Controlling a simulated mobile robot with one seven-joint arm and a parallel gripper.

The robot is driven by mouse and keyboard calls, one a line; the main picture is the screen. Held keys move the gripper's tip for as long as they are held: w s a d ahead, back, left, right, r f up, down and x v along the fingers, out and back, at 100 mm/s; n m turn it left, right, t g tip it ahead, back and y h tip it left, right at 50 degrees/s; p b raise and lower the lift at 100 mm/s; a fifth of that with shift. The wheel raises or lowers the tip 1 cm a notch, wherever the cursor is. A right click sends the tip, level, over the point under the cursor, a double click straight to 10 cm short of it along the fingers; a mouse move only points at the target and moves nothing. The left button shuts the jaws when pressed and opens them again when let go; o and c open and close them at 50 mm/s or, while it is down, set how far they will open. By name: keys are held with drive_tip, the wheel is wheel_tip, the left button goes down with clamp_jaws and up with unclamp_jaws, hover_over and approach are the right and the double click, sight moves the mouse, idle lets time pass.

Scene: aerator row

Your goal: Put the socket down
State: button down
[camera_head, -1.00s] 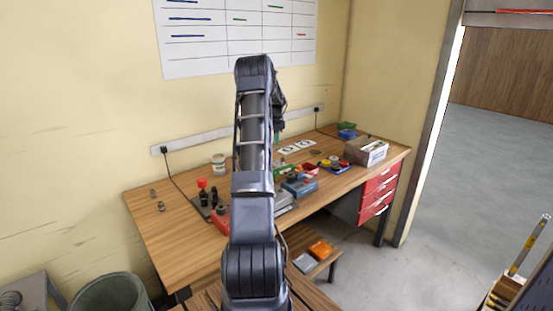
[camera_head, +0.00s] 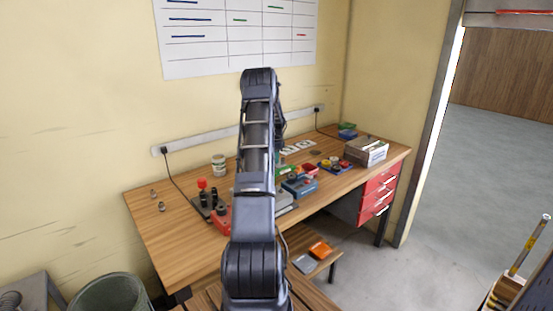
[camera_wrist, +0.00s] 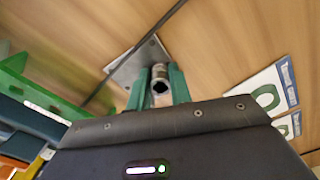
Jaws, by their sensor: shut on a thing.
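In the wrist view my gripper (camera_wrist: 158,88) has its two green fingers shut on a small metal socket (camera_wrist: 161,76). The socket's dark opening faces the camera. Behind the socket a grey metal plate (camera_wrist: 127,68) lies on the wooden bench top; whether the socket touches it I cannot tell. In the head view my arm reaches over the bench and hides the gripper and the held socket.
On the bench (camera_head: 165,238) stand a white cup (camera_head: 218,164), a red-knobbed item (camera_head: 202,185), a blue box (camera_head: 299,187) and a grey carton (camera_head: 366,151). In the wrist view a green bin (camera_wrist: 45,98) is at left, printed cards (camera_wrist: 262,92) at right. The bench's left end is mostly clear.

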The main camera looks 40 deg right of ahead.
drive_tip(key=c, duration=1.3)
unclamp_jaws()
drive_tip(key=shift+f, duration=0.1)
drive_tip(key=shift+o, duration=0.2)
